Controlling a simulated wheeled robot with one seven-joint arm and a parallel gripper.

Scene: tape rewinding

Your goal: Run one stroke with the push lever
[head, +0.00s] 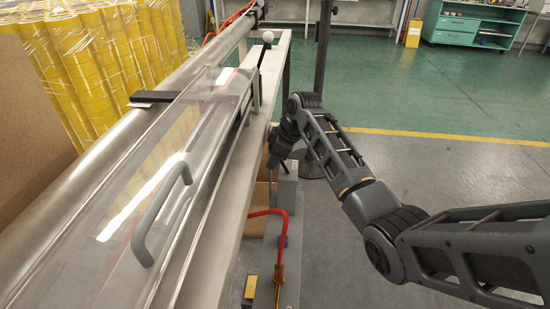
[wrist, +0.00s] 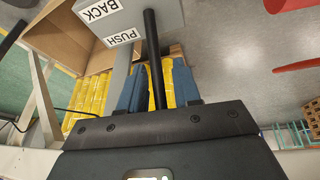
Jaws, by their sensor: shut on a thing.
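The push lever is a black rod (wrist: 151,35) standing out from a grey box (wrist: 168,14) in the wrist view. White labels on the box read "PUSH" and "BACK" and appear upside down. My gripper (wrist: 157,78) has its blue fingers on either side of the rod and is shut on it. In the head view my gripper (head: 274,157) is low beside the machine's bench, at the grey box (head: 287,182). The lever is mostly hidden there by my wrist.
A long machine with a clear cover (head: 150,190) and grey handle (head: 163,215) fills the left. A red hose (head: 277,240) runs below the bench. Yellow tape rolls (head: 90,60) stand behind. Floor on the right is clear.

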